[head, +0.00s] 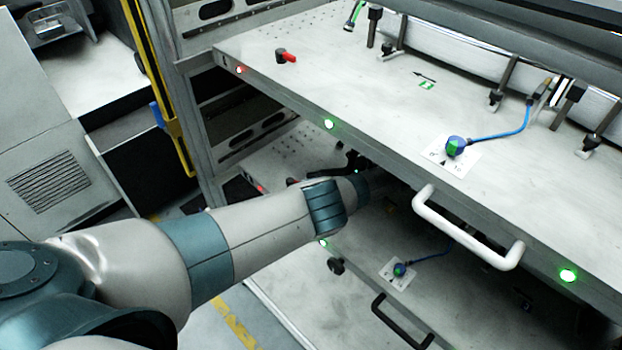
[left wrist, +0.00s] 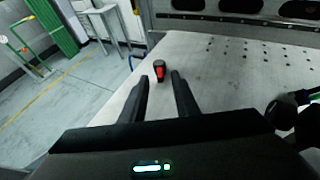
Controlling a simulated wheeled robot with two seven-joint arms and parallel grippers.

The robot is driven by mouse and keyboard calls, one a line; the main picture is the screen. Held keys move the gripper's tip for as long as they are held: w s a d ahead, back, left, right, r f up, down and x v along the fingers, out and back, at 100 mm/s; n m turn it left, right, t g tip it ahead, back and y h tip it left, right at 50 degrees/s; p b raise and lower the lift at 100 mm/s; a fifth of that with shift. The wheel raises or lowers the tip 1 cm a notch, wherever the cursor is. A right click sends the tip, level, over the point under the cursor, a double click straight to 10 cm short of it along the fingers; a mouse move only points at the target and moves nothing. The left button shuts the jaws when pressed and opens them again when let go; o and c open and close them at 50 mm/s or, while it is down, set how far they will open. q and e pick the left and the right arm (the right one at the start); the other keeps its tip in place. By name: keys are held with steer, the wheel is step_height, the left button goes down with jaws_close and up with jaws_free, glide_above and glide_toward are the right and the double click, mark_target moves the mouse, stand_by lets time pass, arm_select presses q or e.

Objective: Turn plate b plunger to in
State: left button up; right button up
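A plunger with a red and black knob (left wrist: 160,71) stands on the lower plate (left wrist: 215,75) in the left wrist view. My left gripper (left wrist: 161,80) is open, with its two dark fingers pointing toward the knob. The knob appears between and just beyond the fingertips; I cannot tell whether they touch it. In the head view my left arm reaches in between the two plates, and the dark gripper (head: 350,165) is partly hidden. A similar red-handled plunger (head: 286,56) sits on the upper plate (head: 330,70). My right gripper is not in view.
The upper plate overhangs my left forearm and has a white handle (head: 467,230) at its front edge. A black handle (head: 402,321) is on the lower level. Blue-green valve knobs sit on the upper (head: 455,146) and lower (head: 400,270) plates. Green lights mark the edges.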

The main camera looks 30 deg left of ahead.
arm_select(q)
steer(key=shift+s+a+f, duration=0.15)
steer(key=shift+a+f, duration=0.15)
steer(key=shift+a, duration=0.35)
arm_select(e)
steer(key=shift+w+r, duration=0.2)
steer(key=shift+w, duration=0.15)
arm_select(q)
steer(key=shift+c, duration=0.7)
jaws_close()
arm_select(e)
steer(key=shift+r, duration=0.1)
